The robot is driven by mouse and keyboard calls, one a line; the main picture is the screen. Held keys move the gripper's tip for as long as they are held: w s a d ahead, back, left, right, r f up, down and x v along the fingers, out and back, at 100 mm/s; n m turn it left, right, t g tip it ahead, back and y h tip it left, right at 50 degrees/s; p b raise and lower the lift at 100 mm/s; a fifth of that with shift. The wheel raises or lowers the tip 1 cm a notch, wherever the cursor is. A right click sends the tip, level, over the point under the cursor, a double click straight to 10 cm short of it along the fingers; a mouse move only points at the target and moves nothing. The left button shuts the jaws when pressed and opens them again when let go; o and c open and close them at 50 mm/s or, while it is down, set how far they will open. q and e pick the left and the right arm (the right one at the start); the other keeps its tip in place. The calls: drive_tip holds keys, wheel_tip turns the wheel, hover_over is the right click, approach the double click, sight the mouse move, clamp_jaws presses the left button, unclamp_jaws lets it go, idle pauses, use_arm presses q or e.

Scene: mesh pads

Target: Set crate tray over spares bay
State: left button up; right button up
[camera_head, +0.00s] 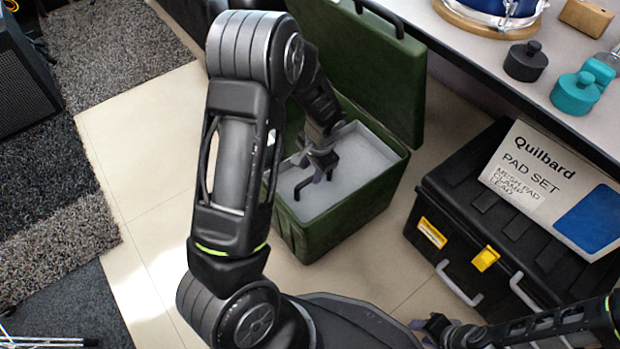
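The green crate (345,225) stands on the floor with its lid (375,75) raised at the back. A pale grey tray (365,158) with a dark handle (300,188) lies inside, below the crate's rim. My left gripper (318,172) reaches down into the crate at the handle. I cannot tell whether its fingers are closed around the handle. My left arm hides the crate's left side and part of the tray. The spares bay cannot be made out separately. My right gripper (437,326) is low at the bottom right, away from the crate; its opening is unclear.
A black toolbox (455,205) with yellow latches stands right of the crate, with a Quilbard pad set box (545,180) on it. The table (480,50) at upper right holds a drum (495,8), a dark weight (525,62) and teal weights (575,93).

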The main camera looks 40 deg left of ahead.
sight(309, 180)
use_arm(q)
drive_tip(key=f, duration=0.1)
drive_tip(key=f+b, duration=0.1)
drive_tip(key=f, duration=0.2)
drive_tip(key=shift+w+a+f+b, duration=0.2)
drive_tip(key=shift+a+f+b, duration=0.1)
drive_tip(key=shift+a, duration=0.1)
drive_tip(key=shift+c, duration=0.4)
clamp_jaws()
idle(0.6)
